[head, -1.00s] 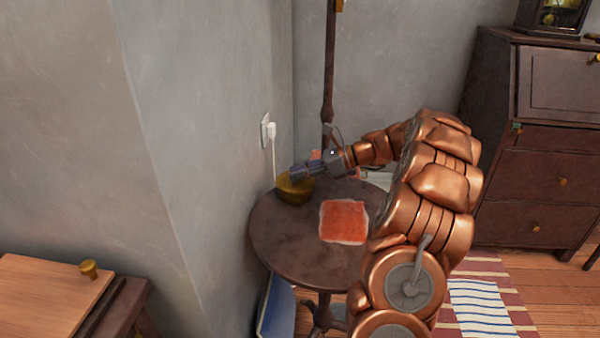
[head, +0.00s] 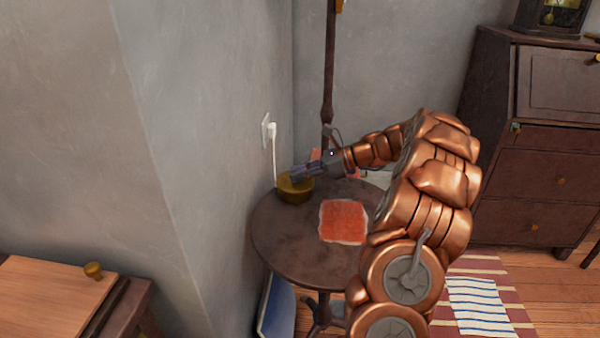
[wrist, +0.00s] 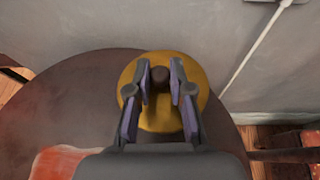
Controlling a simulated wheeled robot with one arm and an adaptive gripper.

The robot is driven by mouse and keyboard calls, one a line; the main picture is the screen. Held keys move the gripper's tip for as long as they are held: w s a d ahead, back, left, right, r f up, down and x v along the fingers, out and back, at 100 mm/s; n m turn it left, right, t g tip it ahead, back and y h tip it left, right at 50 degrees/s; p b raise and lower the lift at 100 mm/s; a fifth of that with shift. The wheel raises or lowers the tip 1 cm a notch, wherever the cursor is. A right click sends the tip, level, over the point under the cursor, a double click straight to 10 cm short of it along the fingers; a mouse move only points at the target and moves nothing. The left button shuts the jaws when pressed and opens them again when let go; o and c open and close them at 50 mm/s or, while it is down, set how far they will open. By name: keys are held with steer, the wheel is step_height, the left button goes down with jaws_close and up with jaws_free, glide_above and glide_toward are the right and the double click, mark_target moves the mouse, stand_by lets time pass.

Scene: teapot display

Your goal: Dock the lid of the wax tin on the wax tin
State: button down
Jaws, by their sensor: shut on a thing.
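The wax tin (head: 294,194) is a round brass-coloured pot on the small round table, near the wall. My gripper (head: 297,174) reaches in from the right, low over the tin. In the wrist view my gripper (wrist: 160,66) has its two fingers on either side of a dark knob (wrist: 160,77). The knob stands in the middle of a round yellow lid (wrist: 160,117), and the fingers are shut on it. The lid hides the tin's rim from above. I cannot tell whether the lid rests fully on the tin or sits slightly above it.
The round dark table (head: 290,240) also holds an orange-red cloth square (head: 343,221). A white plug and cord (head: 272,140) hang on the wall behind the tin. A dark pole (head: 329,70) rises behind my gripper. The table's front left is bare.

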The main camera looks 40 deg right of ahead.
steer(key=shift+f, duration=0.5)
steer(key=c, duration=1.3)
jaws_free()
steer(key=shift+p+v, duration=1.85)
steer(key=shift+v, duration=0.45)
steer(key=shift+p+v, duration=2.25)
steer(key=shift+v, duration=0.95)
